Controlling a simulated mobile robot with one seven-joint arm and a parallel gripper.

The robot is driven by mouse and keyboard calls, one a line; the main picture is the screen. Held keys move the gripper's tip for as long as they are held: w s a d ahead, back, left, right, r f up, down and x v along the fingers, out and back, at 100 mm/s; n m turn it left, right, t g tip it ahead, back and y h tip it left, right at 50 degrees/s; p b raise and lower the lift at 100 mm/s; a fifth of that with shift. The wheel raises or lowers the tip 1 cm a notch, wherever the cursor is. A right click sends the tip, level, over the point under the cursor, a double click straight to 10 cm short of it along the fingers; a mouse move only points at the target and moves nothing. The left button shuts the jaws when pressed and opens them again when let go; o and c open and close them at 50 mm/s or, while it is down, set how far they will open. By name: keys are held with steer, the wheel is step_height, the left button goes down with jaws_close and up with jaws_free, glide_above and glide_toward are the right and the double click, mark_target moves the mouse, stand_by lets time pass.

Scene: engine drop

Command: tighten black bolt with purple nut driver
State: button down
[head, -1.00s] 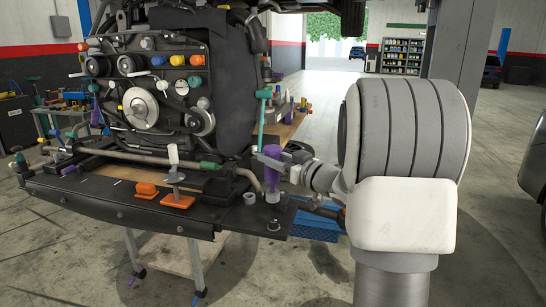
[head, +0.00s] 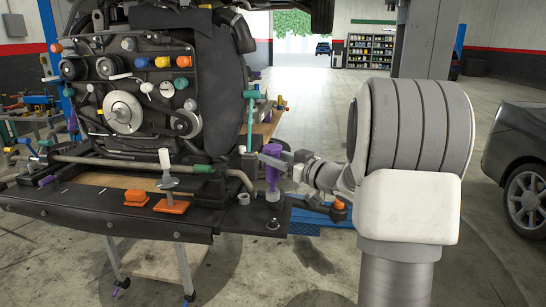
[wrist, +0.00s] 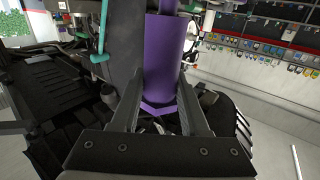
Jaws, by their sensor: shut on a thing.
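The purple nut driver (head: 272,177) is held upright at the right end of the black front ledge (head: 90,205), its grey lower end close to the ledge; I cannot tell whether it touches. My gripper (head: 275,160) is shut on its purple shaft from the right. In the wrist view, the purple driver (wrist: 168,55) stands between the two dark fingers of my gripper (wrist: 163,88). I cannot make out which fastener is the black bolt. A small dark round fitting (head: 273,225) sits on the ledge below the driver.
The engine (head: 135,85) stands behind the ledge. A grey ring (head: 243,198), an orange-based stand (head: 172,206) and an orange block (head: 139,197) are on the ledge. A teal T-handled tool (head: 250,110) rises behind the driver. Open floor lies right, before a parked car (head: 520,165).

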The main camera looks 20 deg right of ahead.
mark_target(273, 191)
steer(key=shift+r, duration=0.1)
steer(key=shift+f+b, duration=1.8)
steer(key=shift+f, duration=1.05)
steer(key=shift+f, duration=0.2)
steer(key=shift+f+b, duration=1.1)
steer(key=shift+f, duration=0.4)
steer(key=c, duration=1)
jaws_free()
jaws_close()
steer(key=shift+r, duration=0.1)
